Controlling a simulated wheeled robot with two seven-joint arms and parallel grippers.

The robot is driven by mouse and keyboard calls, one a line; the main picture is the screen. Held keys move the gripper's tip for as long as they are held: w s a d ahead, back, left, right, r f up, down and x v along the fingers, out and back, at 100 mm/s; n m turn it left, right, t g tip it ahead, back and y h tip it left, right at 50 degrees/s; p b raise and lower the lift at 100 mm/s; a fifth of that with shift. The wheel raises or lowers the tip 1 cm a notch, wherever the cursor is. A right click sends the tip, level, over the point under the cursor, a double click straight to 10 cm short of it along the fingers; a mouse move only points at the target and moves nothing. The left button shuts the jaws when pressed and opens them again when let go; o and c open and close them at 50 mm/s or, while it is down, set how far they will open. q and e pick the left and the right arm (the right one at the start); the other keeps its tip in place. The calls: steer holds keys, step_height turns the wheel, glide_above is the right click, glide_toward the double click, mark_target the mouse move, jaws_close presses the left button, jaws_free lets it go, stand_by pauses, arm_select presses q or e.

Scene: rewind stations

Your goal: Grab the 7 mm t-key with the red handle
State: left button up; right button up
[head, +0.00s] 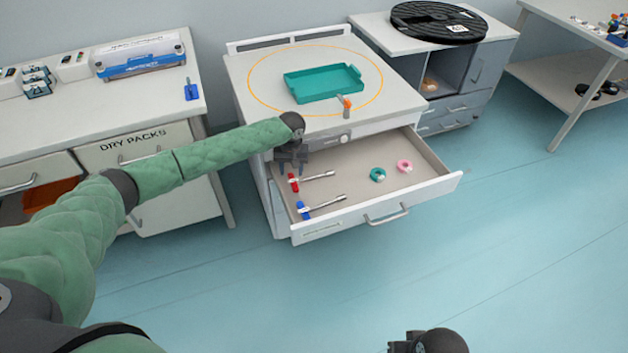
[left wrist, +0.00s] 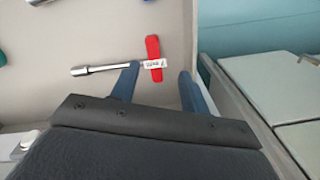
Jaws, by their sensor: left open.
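The t-key with the red handle (head: 293,183) lies in the open drawer, near its left side, with its metal shaft pointing right. In the left wrist view the red handle (left wrist: 153,55) carries a small white label, too small to read surely. My left gripper (head: 291,165) is open and empty, just above the drawer by the red handle. In the left wrist view its two blue-grey fingers (left wrist: 160,82) point towards the t-key, with the handle seen between their tips. A blue-handled t-key (head: 304,210) lies nearer the drawer front. My right gripper (head: 402,346) is partly cut off at the bottom edge.
The drawer (head: 420,196) also holds a teal ring (head: 377,175) and a pink ring (head: 404,166). A teal tray (head: 303,86) and an orange-topped item (head: 345,102) stand on the worktop above. A drawer labelled DRY PACKS (head: 133,147) is at the left. Floor in front is clear.

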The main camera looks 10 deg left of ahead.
mark_target(295, 186)
arm_select(q)
steer(key=shift+s+d+n+h, duration=0.15)
steer(key=shift+d+n, duration=0.1)
steer(key=shift+n, duration=0.35)
steer(key=shift+s+d+n+h, duration=0.1)
steer(key=shift+d+n+h, duration=0.1)
steer(key=shift+n, duration=0.4)
steer(key=shift+w+n, duration=0.1)
steer(key=shift+n, duration=0.6)
steer(key=shift+f, duration=0.85)
steer(key=shift+f+p, duration=0.35)
steer(key=shift+f, duration=0.35)
step_height(295, 186, down, 3)
steer(key=shift+w+f+p, duration=0.15)
steer(key=shift+p, duration=0.35)
steer(key=shift+f, duration=0.75)
steer(key=c, duration=0.4)
jaws_close()
arm_select(e)
steer(key=shift+d+f+g, duration=0.25)
steer(key=shift+d+g, duration=0.05)
steer(key=shift+d, duration=0.25)
